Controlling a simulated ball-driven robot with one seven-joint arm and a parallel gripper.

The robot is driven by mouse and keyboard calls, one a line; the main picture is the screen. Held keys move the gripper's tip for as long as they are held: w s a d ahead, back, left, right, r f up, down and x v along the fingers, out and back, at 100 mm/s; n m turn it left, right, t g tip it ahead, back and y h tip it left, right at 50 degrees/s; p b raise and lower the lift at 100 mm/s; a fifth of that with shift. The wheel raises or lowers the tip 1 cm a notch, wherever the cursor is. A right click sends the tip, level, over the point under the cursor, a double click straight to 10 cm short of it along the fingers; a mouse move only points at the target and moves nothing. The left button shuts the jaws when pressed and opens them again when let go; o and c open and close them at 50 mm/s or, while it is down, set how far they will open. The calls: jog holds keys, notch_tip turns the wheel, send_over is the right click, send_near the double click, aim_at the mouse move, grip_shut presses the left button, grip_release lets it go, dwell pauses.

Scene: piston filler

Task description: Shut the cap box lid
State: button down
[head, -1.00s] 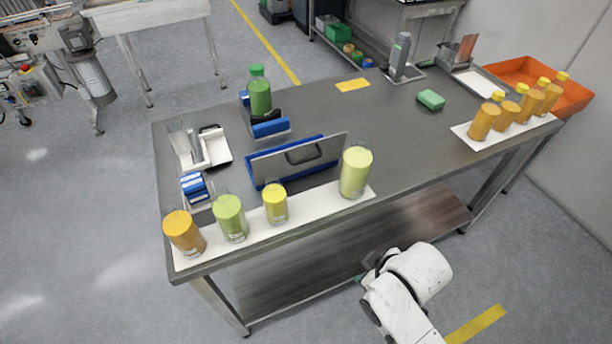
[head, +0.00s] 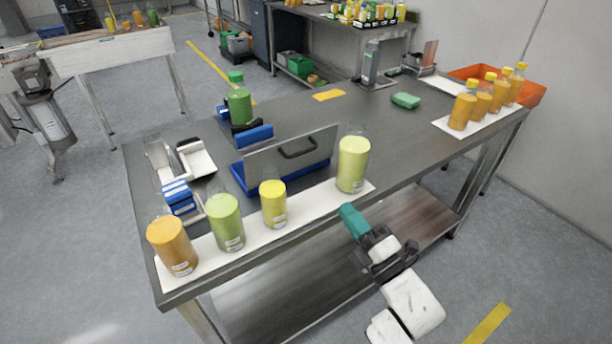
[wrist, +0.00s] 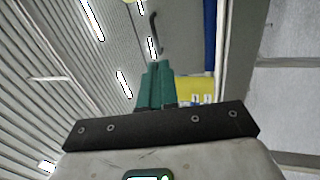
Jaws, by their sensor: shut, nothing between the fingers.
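The cap box (head: 240,180) is a low blue box on the near half of the table. Its grey lid (head: 268,160) stands raised, facing me, with a dark handle (head: 298,150) near its upper edge. The lid hides most of the inside. My gripper (head: 348,212) has teal fingers, held together and empty. It is in front of the table's near edge, to the right of and nearer than the lid, apart from it. In the wrist view the teal fingers (wrist: 154,84) point up the picture, with a dark curved bar beyond them.
A white strip (head: 325,193) along the near edge holds a pale yellow-green jar (head: 352,165), a yellow jar (head: 273,205), a green jar (head: 226,223) and an orange jar (head: 172,246). A green bottle (head: 240,106) stands behind the box. The table's middle right is mostly clear.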

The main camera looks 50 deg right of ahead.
jog(key=r+p+x, duration=0.1)
jog(key=p+x, duration=0.3)
jog(key=x, duration=0.9)
jog(key=shift+w+n, duration=0.3)
jog(key=shift+a+r, duration=0.15)
